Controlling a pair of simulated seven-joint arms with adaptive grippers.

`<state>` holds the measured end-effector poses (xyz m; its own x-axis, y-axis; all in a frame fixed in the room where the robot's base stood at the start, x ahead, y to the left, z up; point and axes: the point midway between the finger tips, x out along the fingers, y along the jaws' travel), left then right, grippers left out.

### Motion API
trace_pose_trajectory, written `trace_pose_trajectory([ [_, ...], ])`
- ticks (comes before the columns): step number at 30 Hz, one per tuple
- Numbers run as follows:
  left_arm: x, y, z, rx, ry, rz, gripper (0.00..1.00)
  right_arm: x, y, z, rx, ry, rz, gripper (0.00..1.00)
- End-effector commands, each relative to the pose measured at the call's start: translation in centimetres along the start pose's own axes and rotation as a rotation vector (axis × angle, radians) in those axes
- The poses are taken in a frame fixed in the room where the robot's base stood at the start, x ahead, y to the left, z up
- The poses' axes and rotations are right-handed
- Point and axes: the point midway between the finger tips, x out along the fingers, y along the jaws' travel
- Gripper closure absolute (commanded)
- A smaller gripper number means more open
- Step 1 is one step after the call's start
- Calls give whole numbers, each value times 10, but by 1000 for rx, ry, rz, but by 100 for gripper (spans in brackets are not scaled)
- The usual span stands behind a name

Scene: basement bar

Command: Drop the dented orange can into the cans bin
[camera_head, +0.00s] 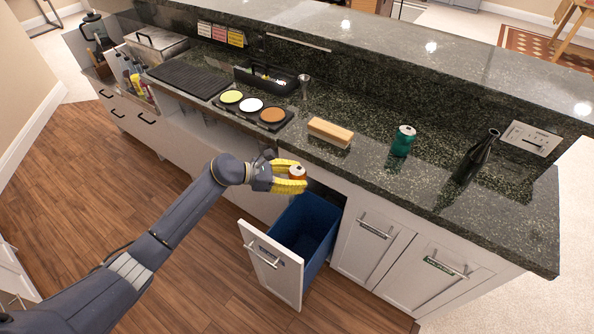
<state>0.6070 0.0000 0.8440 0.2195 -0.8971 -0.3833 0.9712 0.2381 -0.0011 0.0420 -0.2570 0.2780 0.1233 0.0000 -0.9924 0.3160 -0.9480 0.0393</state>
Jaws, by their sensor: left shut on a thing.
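My left gripper (289,178), with yellow fingers, is shut on the orange can (297,172). Only the can's top and upper side show between the fingers; the rest is hidden, and I cannot make out the dent. The gripper holds it near the counter's front edge, above the back part of an open pull-out drawer (272,262). A blue bin (319,224) stands inside that drawer, and its inside looks empty where I can see it. The label on the drawer front is too small to read. My right gripper is not in view.
A green can (403,141), a dark bottle (476,157) and a wood-topped block (330,132) stand on the dark stone counter. A tray with three coloured discs (252,105) lies further left. Two shut cabinet fronts (370,240) (435,272) are right of the open drawer.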

Motion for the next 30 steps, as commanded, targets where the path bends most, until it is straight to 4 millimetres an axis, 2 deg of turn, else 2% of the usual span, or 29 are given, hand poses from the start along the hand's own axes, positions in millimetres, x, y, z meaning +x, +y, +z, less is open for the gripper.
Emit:
trace_pose_trajectory([
  [6, 8, 0, -19, -2, -1, 1, 66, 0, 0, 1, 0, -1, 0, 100],
  [12, 13, 0, -30, -1, -1, 0, 66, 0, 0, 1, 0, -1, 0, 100],
  [26, 14, 0, -35, 1, 0, 0, 66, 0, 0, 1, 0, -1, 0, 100],
  [27, 14, 0, -35, 1, 0, 0, 48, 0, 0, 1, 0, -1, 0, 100],
  [30, 14, 0, -35, 1, 0, 0, 37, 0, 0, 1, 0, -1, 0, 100],
])
